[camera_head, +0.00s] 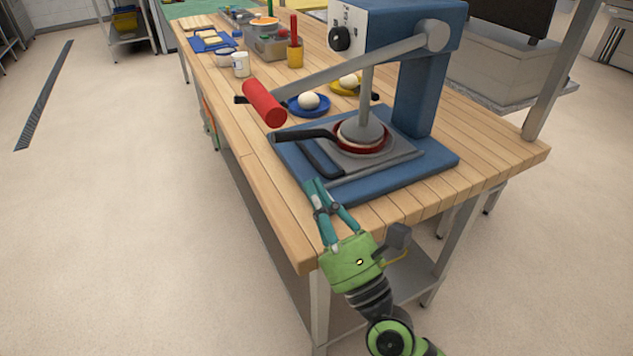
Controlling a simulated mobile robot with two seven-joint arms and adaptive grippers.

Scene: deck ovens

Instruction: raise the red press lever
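The red press lever is a grey arm with a red cylindrical handle (264,103). A grey plunger (361,133) rests at a round pan with a black handle on the press base. My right gripper (315,184), green with teal fingers, is at the front left corner of the blue base, below and right of the red handle and apart from it. Its fingertips look together with nothing between them. My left gripper does not show.
A blue plate (309,106) and a yellow plate (345,88), each with a pale dough ball, stand behind the lever. A yellow cup (295,56), a white jar (241,65) and a clear bin (268,46) stand farther back. The floor left of the table is clear.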

